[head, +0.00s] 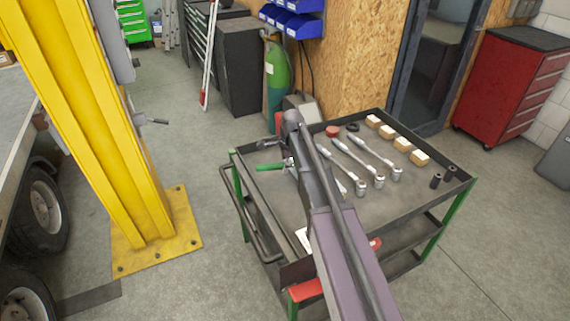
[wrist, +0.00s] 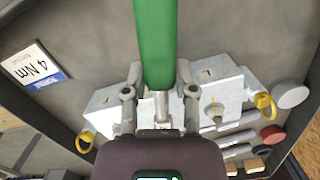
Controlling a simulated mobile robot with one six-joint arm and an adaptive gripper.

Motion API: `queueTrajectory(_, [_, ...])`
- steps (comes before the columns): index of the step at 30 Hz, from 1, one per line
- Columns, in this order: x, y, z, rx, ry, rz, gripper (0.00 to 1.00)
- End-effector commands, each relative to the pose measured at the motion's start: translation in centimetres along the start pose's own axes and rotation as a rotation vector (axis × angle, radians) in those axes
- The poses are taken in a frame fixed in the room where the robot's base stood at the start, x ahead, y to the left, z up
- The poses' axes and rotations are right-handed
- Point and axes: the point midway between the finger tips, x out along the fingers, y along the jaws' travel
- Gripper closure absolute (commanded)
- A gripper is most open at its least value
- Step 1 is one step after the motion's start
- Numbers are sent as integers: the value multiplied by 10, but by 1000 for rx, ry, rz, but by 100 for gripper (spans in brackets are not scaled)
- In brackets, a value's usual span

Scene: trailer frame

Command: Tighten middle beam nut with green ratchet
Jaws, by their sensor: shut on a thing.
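The green ratchet (head: 270,167) shows its handle sticking out to the left of my gripper (head: 291,163) in the head view, above the tool cart. In the wrist view my gripper (wrist: 158,75) is shut on the green ratchet (wrist: 154,35), with one finger on each side of it. The handle runs up out of the picture and a metal shank shows below it. The ratchet's far end is hidden. No middle beam nut can be made out in either view.
The cart (head: 262,186) carries several chrome ratchets (head: 352,160), wooden blocks (head: 388,132) and dark sockets (head: 435,181). A 4 Nm label (wrist: 35,67) lies on its top. A yellow post (head: 105,120) and a trailer wheel (head: 40,207) stand left.

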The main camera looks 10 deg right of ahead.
Motion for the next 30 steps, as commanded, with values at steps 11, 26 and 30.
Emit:
queueTrajectory(11, [0, 2, 0, -13, 1, 4, 100])
queueTrajectory(26, [-3, 4, 3, -15, 41, -15, 100])
queueTrajectory(30, [-3, 4, 3, -15, 41, -15, 100])
